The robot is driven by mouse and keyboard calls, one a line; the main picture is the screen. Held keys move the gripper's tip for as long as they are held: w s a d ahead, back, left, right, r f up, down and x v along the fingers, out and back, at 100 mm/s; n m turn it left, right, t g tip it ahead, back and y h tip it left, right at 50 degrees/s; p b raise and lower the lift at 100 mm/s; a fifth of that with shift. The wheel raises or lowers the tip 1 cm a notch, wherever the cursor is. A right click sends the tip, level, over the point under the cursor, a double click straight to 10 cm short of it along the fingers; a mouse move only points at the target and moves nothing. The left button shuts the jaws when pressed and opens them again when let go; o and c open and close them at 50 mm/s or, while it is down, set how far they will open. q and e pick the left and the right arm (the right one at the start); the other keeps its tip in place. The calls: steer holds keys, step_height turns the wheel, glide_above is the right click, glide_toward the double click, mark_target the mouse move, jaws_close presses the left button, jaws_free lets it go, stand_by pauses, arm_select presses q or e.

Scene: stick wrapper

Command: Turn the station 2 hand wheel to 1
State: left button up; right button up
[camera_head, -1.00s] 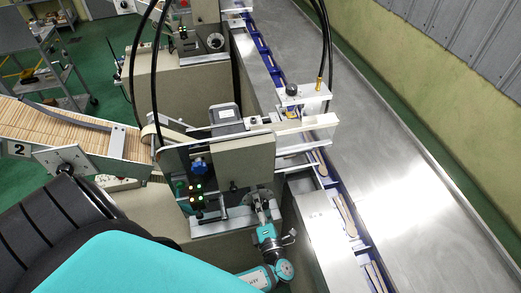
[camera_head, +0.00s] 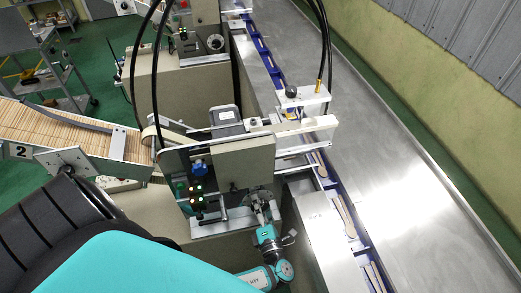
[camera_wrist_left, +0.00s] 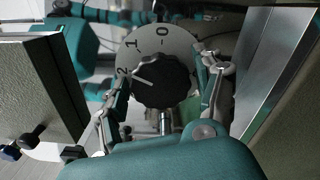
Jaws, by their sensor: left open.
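The station 2 hand wheel (camera_wrist_left: 160,80) is a black scalloped knob in front of a grey dial disc (camera_wrist_left: 178,42) marked 0, 1 and 2. The white line on the knob points to the left, close to the 2. My left gripper (camera_wrist_left: 163,66) is open, with one finger on each side of the knob. I cannot tell whether the fingers touch it. In the head view my left gripper (camera_head: 262,208) is at the front of the station 2 machine (camera_head: 238,163), and the knob is hidden there. My right gripper is not in view.
The machine's panel with lit buttons (camera_head: 197,196) stands just left of my gripper. A conveyor (camera_head: 343,215) carrying wooden sticks runs along the right. A sloped stick tray (camera_head: 60,130) with a 2 sign is at the left. Grey machine surfaces flank the gripper closely.

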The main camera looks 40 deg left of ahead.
arm_select(q)
steer(key=n, duration=0.2)
steer(key=n+b, duration=0.1)
steer(key=n, duration=0.1)
steer(key=shift+f+b, duration=0.3)
steer(key=n+b, duration=0.4)
steer(key=n, duration=0.5)
steer(key=shift+f, duration=0.1)
steer(key=n+b, duration=0.7)
steer(key=n, duration=0.3)
steer(key=shift+n+b, duration=0.35)
steer(key=shift+n, duration=0.05)
steer(key=shift+r+n, duration=0.25)
steer(key=shift+n, duration=0.15)
steer(key=shift+r, duration=0.15)
